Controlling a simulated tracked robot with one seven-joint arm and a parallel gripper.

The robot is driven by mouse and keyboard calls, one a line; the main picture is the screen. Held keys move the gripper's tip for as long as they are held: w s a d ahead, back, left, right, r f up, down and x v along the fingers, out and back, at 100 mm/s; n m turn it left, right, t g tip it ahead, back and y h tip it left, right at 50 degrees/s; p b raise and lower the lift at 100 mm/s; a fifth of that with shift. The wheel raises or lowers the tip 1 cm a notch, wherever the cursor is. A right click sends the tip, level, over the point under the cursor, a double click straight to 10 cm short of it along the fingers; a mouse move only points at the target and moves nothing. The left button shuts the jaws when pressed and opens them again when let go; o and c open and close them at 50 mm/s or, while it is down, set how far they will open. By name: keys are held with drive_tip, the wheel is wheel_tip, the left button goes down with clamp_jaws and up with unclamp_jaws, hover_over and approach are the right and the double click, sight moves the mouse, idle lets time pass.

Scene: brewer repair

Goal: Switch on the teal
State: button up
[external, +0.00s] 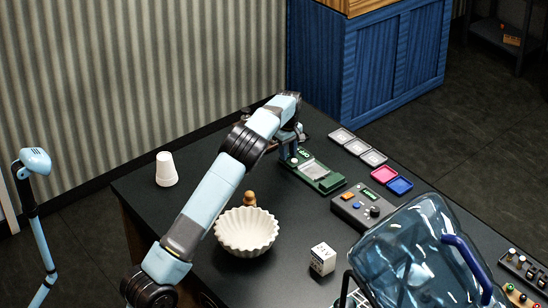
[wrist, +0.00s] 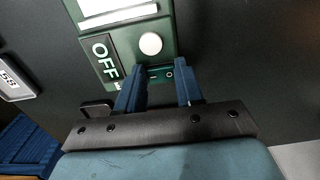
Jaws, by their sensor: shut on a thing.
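A green device (external: 318,175) lies at the back of the dark table in the external view. In the wrist view the device (wrist: 168,20) fills the top middle, with a label reading OFF (wrist: 105,58) and a round white knob (wrist: 151,44). A small teal switch (wrist: 160,73) with tiny marks sits below the knob. My gripper (wrist: 162,75) has one blue finger on each side of this switch and is shut on it. In the external view my gripper (external: 290,150) is at the device's far left end, and its fingertips are hard to see.
A grey control box (external: 362,207), coloured trays (external: 398,185) and a large clear jug (external: 415,255) stand to the right. A white fluted bowl (external: 246,232), a small wooden figure (external: 249,199), a white cube (external: 322,258) and white cups (external: 166,168) stand nearer my arm.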

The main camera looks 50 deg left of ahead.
sight(289, 156)
drive_tip(key=shift+w, duration=0.1)
drive_tip(key=o, duration=1)
drive_tip(key=shift+o, duration=0.2)
drive_tip(key=shift+r, duration=0.1)
wheel_tip(289, 156, up, 14)
drive_tip(key=shift+f, duration=0.25)
